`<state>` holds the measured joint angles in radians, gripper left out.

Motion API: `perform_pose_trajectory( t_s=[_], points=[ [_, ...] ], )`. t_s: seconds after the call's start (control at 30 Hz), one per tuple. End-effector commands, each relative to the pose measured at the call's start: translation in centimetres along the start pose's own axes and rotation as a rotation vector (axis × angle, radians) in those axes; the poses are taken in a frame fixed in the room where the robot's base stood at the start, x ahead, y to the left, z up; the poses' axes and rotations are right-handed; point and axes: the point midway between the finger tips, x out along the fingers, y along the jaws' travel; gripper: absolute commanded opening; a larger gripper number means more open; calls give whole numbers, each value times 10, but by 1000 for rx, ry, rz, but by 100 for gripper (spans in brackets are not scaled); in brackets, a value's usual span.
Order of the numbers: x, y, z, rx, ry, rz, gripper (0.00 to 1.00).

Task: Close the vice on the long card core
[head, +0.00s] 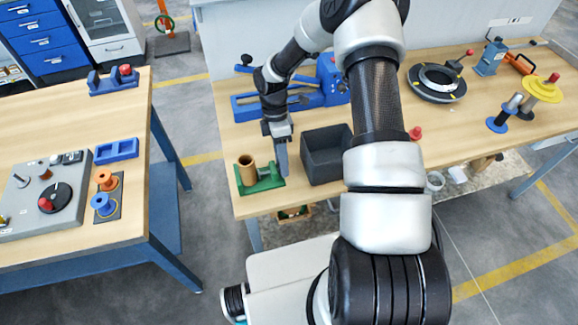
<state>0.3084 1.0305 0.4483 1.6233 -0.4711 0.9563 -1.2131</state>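The green vice (268,183) sits at the front left corner of the main workbench. A brown card core (247,170) stands upright at the vice's left end. I cannot tell from here how tightly the jaws sit against it. My gripper (282,162) points down at the right end of the vice, to the right of the core and apart from it. Its fingers look narrow and overlap each other from this angle, so their opening is hidden. Whether they touch the vice is too small to tell.
A dark grey open box (327,166) stands close to the right of my gripper. A blue machine (315,92) is behind it. A black ring (437,82) lies farther right. A second bench (125,205) stands to the left across a floor gap.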

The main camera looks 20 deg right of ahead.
Motion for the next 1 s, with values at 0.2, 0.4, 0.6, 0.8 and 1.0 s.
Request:
perform_pose_trajectory(
  t_s=[0.2,0.4,0.6,0.8,1.0],
  points=[
    [2,-3,1,0,-3,41,39],
    [6,-8,1,-2,-4,234,39],
    [2,-10,0,0,-1,315,39],
    [2,-10,0,0,0,314,39],
    [11,-10,1,-2,-4,415,39]
  ],
)
